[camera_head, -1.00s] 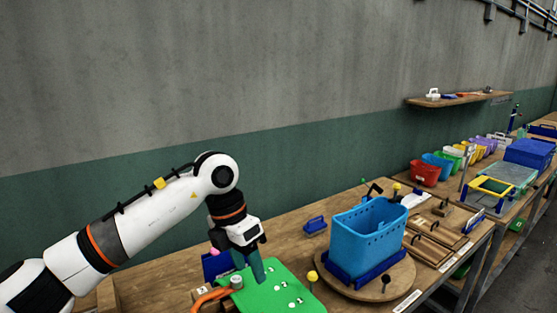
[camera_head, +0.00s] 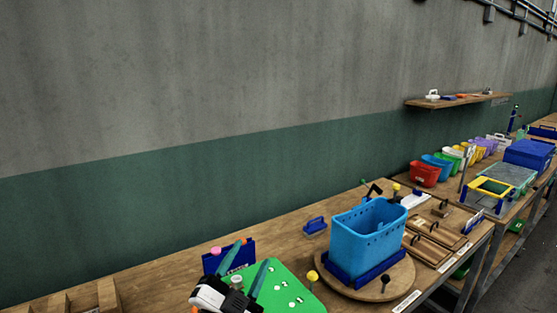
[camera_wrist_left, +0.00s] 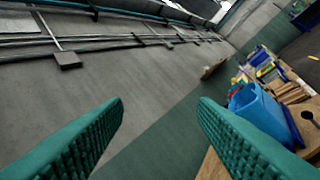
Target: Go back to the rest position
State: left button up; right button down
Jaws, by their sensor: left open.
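My left gripper (camera_head: 252,256) is low in the head view, in front of the green board, with its teal fingers pointing up and apart. In the left wrist view the two ridged fingers (camera_wrist_left: 162,102) are wide apart with nothing between them. That view looks at the wall, with the workbench at the right. Most of my left arm is out of the head view. My right gripper is in neither view.
The green board (camera_head: 294,291) lies on the wooden bench (camera_head: 285,233) beside a blue holder (camera_head: 213,263). A light-blue bin (camera_head: 362,242) stands on a round wooden base to the right. A wall shelf (camera_head: 460,100) is higher up. The space above the bench is clear.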

pick_arm(q)
jog(key=s+a+f+n+g+y, duration=0.3)
jog(key=a+f+n+y, duration=0.15)
jog(key=f, duration=0.35)
jog(key=s+a+f+n+g+y, duration=0.35)
jog(key=a+f, duration=0.25)
jog(key=f, duration=0.3)
jog(key=s+a+f+n+g+y, duration=0.1)
jog(key=s+a+f+n+g, duration=0.1)
jog(key=s+f+g, duration=0.6)
jog(key=s+a+f+n+g, duration=0.2)
jog(key=s+f, duration=0.2)
jog(key=s, duration=0.8)
notch_tip(320, 180, down, 32)
jog(key=s+g+b, duration=0.2)
jog(key=b, duration=0.4)
jog(key=s+a+f+b, duration=0.3)
jog(key=s+f+b, duration=0.1)
jog(key=s+f, duration=1.2)
notch_tip(320, 180, down, 4)
jog(key=shift+s+a+f+m+g, duration=0.1)
jog(key=shift+s+a+m+g, duration=0.05)
jog(key=shift+s+m+g, duration=0.25)
